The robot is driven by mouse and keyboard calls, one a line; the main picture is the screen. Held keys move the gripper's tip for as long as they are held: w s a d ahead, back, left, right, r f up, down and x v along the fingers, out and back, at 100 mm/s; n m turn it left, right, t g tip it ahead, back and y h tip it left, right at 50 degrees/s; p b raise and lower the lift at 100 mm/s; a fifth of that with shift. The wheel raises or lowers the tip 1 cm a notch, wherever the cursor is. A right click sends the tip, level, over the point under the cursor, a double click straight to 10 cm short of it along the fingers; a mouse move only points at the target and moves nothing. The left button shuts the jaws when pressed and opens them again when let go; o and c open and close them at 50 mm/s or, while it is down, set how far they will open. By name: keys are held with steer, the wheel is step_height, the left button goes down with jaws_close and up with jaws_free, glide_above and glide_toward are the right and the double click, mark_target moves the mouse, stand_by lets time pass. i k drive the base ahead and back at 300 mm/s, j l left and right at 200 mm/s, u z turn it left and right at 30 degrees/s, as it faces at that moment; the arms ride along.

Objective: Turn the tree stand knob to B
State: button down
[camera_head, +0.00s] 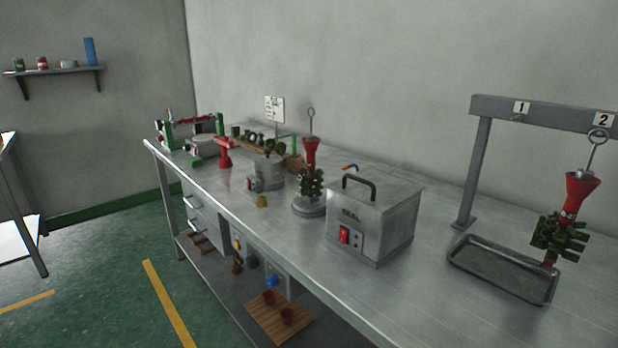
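A tree stand (309,208) with a round grey base stands on the steel workbench (450,310), left of the metal box. It bears an upright tree of dark green pieces (311,184) with a red funnel-shaped top (310,153) and a ring-ended rod. I cannot make out its knob or any B mark at this size. A small yellow piece (262,201) sits near the bench's front edge, left of the stand; I cannot tell what it is. My gripper is not in view.
A metal box (372,222) with a handle and red switch stands close right of the stand. A grey pot device (266,172) stands to its left. The floor in front is clear.

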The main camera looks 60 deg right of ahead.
mark_target(252, 261)
steer(key=z, duration=1.9)
